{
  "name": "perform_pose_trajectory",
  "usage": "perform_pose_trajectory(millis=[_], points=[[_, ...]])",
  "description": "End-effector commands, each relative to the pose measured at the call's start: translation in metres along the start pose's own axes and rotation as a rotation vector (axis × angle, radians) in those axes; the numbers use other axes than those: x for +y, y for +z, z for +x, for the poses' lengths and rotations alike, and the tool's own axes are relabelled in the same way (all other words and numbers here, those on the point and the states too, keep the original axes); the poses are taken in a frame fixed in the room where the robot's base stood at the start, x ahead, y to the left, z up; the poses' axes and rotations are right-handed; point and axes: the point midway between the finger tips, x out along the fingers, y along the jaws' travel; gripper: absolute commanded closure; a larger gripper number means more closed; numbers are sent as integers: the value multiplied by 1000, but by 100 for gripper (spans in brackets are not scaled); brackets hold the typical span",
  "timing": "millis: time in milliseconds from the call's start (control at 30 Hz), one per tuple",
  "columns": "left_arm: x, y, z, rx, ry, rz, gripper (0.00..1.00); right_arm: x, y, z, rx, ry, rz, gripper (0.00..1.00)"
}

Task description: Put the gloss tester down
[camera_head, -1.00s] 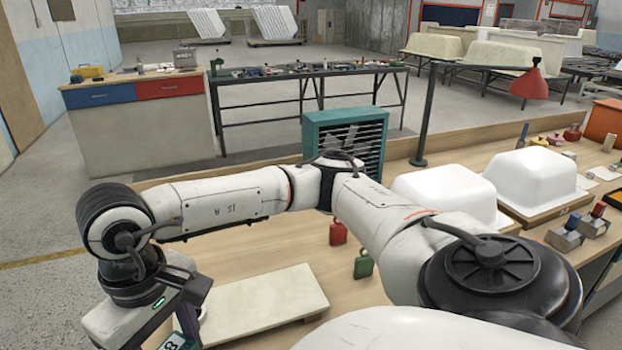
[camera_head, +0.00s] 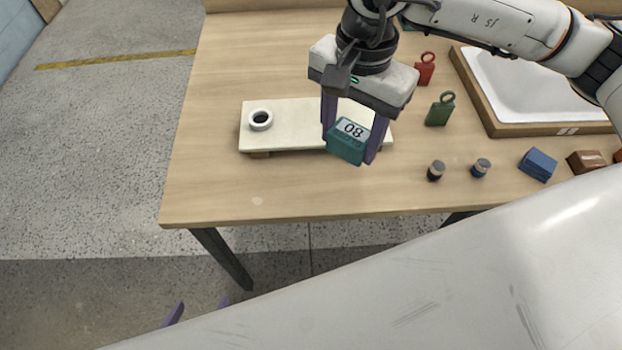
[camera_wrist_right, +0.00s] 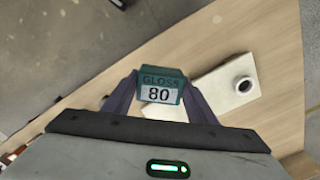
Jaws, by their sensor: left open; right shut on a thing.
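The gloss tester (camera_head: 344,151) is a small teal block with a white label reading 80. It also shows in the right wrist view (camera_wrist_right: 161,78), where GLOSS is readable above the 80. My right gripper (camera_head: 348,146) has its purple fingers shut on the tester's two sides. In the head view it hangs over the right part of a cream slab (camera_head: 285,138); the gap beneath it is hard to judge. My left gripper (camera_head: 198,309) shows only as two spread purple fingertips at the bottom edge, off the table, open and empty.
A white ring (camera_head: 260,119) with a dark centre sits on the slab's left end. Red (camera_head: 425,70) and green (camera_head: 440,110) tags, two small dark-topped jars (camera_head: 436,171) and a blue block (camera_head: 538,165) lie to the right. The table's front left (camera_head: 215,195) is clear.

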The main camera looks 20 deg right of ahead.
Motion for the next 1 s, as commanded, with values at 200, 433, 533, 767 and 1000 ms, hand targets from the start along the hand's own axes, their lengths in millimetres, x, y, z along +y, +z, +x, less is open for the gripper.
perform_pose_trajectory(millis=[200, 433, 533, 767, 1000], points=[[-1, 4, 4, -1, 0, 0, 29, -16, 6, 5, -1, -1, 571, 66], [-1, 8, 7, 0, -1, 0, 29, -32, 12, 10, 0, 0, 1183, 66], [-1, 9, 9, 0, -1, 0, 29, -39, 15, 12, 0, -1, 1447, 66], [-2, 11, 12, 1, -1, 0, 29, -53, 22, 16, 3, -5, 2021, 66], [-2, 12, 13, 3, -1, 0, 29, -62, 26, 18, 5, -11, 2383, 66]])
